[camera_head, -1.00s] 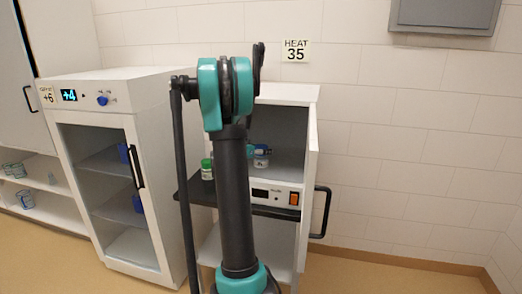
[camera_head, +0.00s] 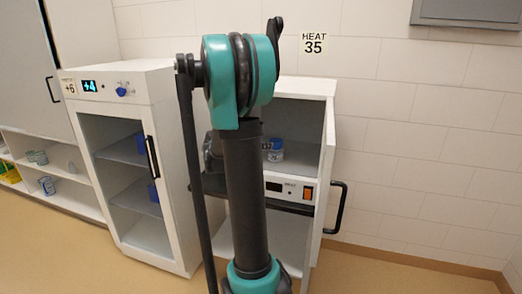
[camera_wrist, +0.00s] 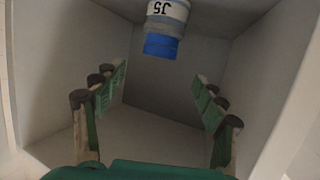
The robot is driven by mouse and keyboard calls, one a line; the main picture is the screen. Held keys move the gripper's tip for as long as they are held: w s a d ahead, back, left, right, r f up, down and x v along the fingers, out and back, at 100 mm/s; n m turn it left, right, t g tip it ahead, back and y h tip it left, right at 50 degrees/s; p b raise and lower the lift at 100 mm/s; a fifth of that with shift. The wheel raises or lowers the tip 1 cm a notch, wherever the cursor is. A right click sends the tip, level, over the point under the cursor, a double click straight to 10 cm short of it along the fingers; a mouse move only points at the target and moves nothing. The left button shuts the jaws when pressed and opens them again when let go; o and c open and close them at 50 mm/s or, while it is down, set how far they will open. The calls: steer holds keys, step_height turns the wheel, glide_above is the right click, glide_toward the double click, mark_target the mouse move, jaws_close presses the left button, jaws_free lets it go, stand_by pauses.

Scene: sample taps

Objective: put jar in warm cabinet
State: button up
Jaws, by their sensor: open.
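The warm cabinet (camera_head: 308,88) under the "HEAT 35" sign stands with its door (camera_head: 328,165) open. In the wrist view a jar marked "J5" with a blue lid (camera_wrist: 166,32) shows upside down at the top, beyond my fingers. I cannot tell if it is the same jar. My gripper (camera_wrist: 160,96) is open and empty inside a pale box-like space, apart from the jar. In the head view my arm hides most of the gripper.
The cold cabinet (camera_head: 128,75), reading "+4", stands left with its glass door shut. A dark shelf (camera_head: 295,207) juts from the warm cabinet's front, mostly behind my arm. Open shelves (camera_head: 60,205) with glassware are at far left. Floor is clear at right.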

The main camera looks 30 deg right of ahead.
steer(key=s+a+f+n+y, duration=0.4)
steer(key=s+a+f, duration=0.2)
steer(key=a, duration=0.5)
steer(key=s+a+f+n+y, duration=0.5)
steer(key=s+a+f, duration=0.2)
steer(key=s+a, duration=0.3)
steer(key=s+a+f+n+y, duration=0.4)
steer(key=s+a+f+n, duration=0.1)
steer(key=s+a, duration=0.4)
steer(key=a+f, duration=0.1)
steer(key=a, duration=0.1)
steer(key=shift+a+f+y, duration=0.15)
steer(key=shift+a+y, duration=0.2)
steer(key=shift+y, duration=0.05)
